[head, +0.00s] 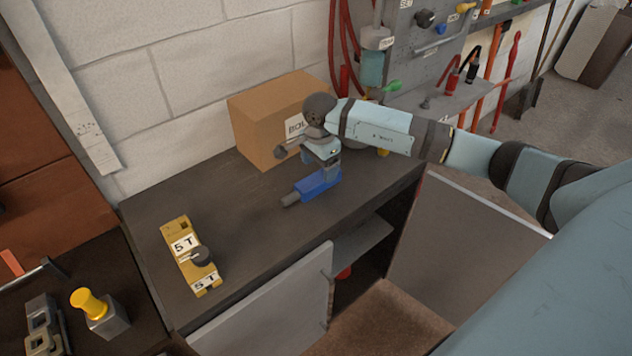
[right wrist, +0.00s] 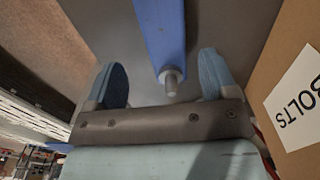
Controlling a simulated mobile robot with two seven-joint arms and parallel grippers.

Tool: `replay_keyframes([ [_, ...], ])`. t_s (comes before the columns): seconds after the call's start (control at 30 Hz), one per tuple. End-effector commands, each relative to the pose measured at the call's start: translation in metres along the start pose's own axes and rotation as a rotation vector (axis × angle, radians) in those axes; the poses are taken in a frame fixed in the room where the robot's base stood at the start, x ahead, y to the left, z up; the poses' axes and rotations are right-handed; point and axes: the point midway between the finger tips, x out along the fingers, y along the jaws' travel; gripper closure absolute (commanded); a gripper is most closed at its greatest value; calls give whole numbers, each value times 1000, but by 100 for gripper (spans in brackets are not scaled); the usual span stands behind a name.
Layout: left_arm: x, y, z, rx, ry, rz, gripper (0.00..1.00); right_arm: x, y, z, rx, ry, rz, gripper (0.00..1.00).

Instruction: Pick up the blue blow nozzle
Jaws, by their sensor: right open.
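The blue blow nozzle (head: 317,187) lies on the dark bench top in front of the cardboard box, its grey tip pointing left. My right gripper (head: 322,160) is just above it in the head view and hides part of it. In the right wrist view the blue blow nozzle (right wrist: 162,35) reaches in from the top between the two blue fingers of my right gripper (right wrist: 165,82). The fingers stand apart with a gap on each side of the nozzle. My left gripper is not in view.
A cardboard box (head: 258,135) labelled BOLTS stands close behind my right gripper; it also shows in the right wrist view (right wrist: 285,60). A yellow block (head: 180,247) marked 5T lies at the bench's left. Cabinet doors (head: 275,312) stand open below. The bench middle (head: 240,215) is clear.

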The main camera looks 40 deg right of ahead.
Motion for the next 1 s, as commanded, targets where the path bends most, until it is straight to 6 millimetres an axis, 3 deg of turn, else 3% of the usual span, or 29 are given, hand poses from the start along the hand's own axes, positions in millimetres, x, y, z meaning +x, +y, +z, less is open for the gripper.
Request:
replay_keyframes([
  [0.17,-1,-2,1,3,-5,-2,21,12,-1,0,0,-1,1,21],
  [0.5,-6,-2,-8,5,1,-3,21,55,-6,0,1,-1,1,21],
  [0.77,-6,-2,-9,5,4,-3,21,58,-6,0,0,0,-1,21],
  [1.0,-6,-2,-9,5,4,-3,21,58,-6,0,0,0,-1,76],
])
